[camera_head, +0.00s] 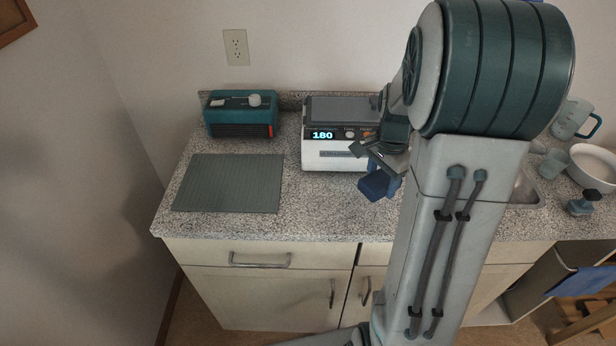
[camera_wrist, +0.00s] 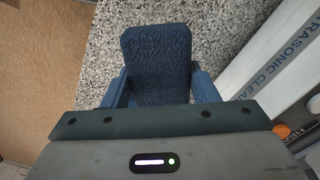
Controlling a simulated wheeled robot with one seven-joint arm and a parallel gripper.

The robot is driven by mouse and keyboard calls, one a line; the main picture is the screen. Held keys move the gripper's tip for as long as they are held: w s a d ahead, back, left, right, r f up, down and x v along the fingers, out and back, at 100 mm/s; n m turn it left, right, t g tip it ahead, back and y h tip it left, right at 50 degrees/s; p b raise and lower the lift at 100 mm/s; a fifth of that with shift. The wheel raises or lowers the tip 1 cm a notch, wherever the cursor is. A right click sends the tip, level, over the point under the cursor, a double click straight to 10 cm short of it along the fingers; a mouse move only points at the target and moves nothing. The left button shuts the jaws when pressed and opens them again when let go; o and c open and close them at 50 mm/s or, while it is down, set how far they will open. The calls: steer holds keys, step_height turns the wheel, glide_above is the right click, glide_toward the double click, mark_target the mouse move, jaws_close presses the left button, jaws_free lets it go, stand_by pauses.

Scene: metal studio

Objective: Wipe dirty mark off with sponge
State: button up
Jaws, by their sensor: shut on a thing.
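A dark blue sponge (camera_head: 374,186) is held in my gripper (camera_head: 388,174), in front of the white ultrasonic cleaner and over the speckled countertop (camera_head: 320,216). In the wrist view the sponge (camera_wrist: 156,58) sits between the two blue fingers of my gripper (camera_wrist: 160,86), which are shut on it. The counter surface (camera_wrist: 105,55) shows beyond it. I cannot tell from these frames whether the sponge touches the counter. No dirty mark is clearly visible; my arm hides part of the counter.
The ultrasonic cleaner (camera_head: 330,156) stands at the back, beside the sponge. A teal device (camera_head: 241,115) and a grey ribbed mat (camera_head: 229,183) are to the left. A sink (camera_head: 526,190), a white bowl (camera_head: 594,168) and a mug (camera_head: 571,120) are to the right. The front counter strip is clear.

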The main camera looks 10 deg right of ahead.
steer(key=shift+r+p, duration=0.85)
steer(key=shift+r, duration=0.6)
